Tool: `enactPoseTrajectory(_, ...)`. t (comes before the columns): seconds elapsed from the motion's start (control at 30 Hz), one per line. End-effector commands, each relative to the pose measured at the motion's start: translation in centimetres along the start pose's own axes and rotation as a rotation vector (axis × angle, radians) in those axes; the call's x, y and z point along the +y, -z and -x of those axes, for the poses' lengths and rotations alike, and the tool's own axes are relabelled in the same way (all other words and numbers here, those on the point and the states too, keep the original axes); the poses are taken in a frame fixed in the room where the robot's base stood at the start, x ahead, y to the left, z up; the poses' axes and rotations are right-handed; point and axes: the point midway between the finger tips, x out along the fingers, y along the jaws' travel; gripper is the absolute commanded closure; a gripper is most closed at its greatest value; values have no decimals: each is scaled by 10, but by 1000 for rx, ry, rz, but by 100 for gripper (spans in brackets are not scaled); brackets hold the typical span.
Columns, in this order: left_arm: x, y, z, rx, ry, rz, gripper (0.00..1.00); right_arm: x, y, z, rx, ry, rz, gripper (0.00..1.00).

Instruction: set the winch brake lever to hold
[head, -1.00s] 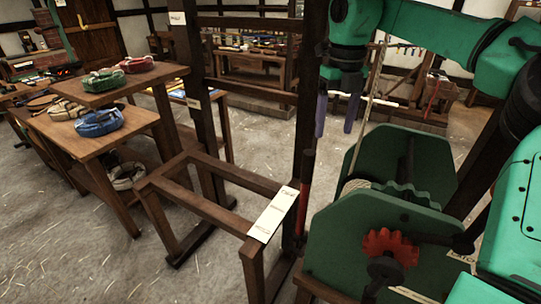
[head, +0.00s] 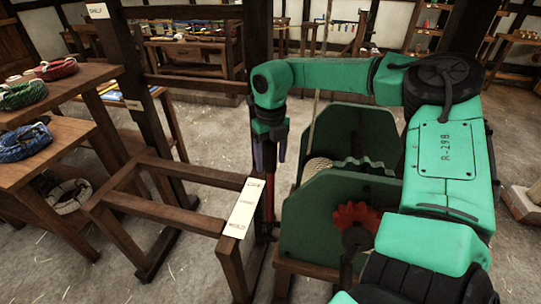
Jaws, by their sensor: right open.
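The winch (head: 335,215) has green side plates, a red gear and a drum with pale rope. The brake lever (head: 270,196) is a thin red bar, roughly upright, at the left side of the winch. A white marked plate (head: 243,207) lies on the wooden frame beside it; its writing is too small to read. My right gripper (head: 270,158) points down at the lever's top, its purple fingers open. The lever's top end is hidden at the fingers, and I cannot tell if they touch it. My left gripper is out of view.
A wooden frame (head: 160,202) with uprights stands left of the winch. Tables at the left hold coiled ropes, including a blue coil (head: 24,142) and a red coil (head: 56,69). Benches stand at the back. The floor between is mostly clear.

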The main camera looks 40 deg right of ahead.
Motion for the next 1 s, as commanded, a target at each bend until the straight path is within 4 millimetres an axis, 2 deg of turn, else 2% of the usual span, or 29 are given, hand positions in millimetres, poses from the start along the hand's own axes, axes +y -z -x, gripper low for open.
enactPoseTrajectory(0.2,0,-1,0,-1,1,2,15,0,0,-1,-1,0,0,28)
enactPoseTrajectory(0.27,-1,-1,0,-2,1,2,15,0,0,-1,-1,0,0,51)
enactPoseTrajectory(0.3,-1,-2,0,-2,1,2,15,0,0,-1,-1,0,0,66)
enactPoseTrajectory(0.4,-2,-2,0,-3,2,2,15,0,0,-1,-1,0,0,100)
enactPoseTrajectory(1.0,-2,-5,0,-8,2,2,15,0,-1,0,-2,0,0,100)
